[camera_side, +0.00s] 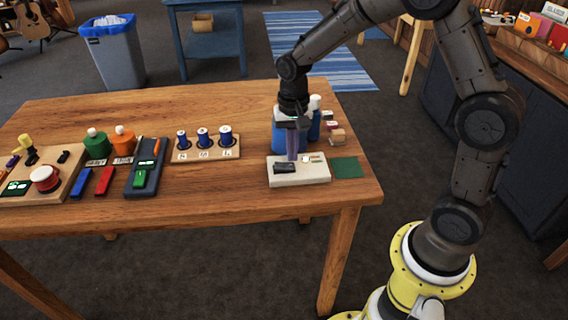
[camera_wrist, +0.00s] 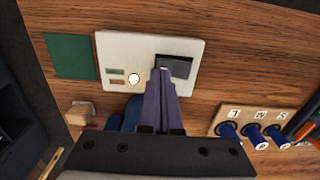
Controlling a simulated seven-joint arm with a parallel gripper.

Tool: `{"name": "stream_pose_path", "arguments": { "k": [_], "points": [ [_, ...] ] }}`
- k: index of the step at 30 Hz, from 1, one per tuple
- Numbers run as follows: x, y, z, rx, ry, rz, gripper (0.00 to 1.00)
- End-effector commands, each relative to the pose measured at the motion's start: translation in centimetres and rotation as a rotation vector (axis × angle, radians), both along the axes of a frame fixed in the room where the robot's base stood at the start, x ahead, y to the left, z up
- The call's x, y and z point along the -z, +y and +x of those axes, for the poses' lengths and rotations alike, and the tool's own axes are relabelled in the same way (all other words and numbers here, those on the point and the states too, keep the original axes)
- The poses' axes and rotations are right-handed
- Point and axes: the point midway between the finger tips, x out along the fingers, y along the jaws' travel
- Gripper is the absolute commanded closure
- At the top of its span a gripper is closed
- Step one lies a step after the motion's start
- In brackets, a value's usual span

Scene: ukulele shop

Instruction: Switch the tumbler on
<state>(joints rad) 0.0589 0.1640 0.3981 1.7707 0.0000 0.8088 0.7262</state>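The tumbler is a dark rocker switch (camera_wrist: 176,66) on a cream plate (camera_wrist: 116,44) lying on the table. It also shows in the side view (camera_side: 284,168) on the plate (camera_side: 300,179). A pale, bright round lamp (camera_wrist: 133,78) sits on the plate beside two small labels, one greenish and one reddish. My gripper (camera_wrist: 163,71) has purple fingers with their tips together, with nothing seen between them. In the side view my gripper (camera_side: 292,158) points down over the plate. The tips overlap the rocker's edge on the lamp side; I cannot tell whether they touch it.
A green square (camera_side: 347,168) lies right of the plate. Blue and white bottles (camera_side: 314,122) and small blocks (camera_side: 337,136) stand behind it. A board with blue spools (camera_side: 205,154) and a dark device with a green switch (camera_side: 146,168) are to the left. The table front is clear.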

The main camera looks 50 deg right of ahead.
Motion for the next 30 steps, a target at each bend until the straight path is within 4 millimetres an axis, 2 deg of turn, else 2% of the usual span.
{"name": "stream_pose_path", "arguments": {
  "k": [21,30],
  "points": [
    [-5.1,0.0,0.0,0.000,-0.001,0.000,1.00],
    [-5.5,0.0,0.0,0.000,0.000,0.000,1.00]
  ]
}}
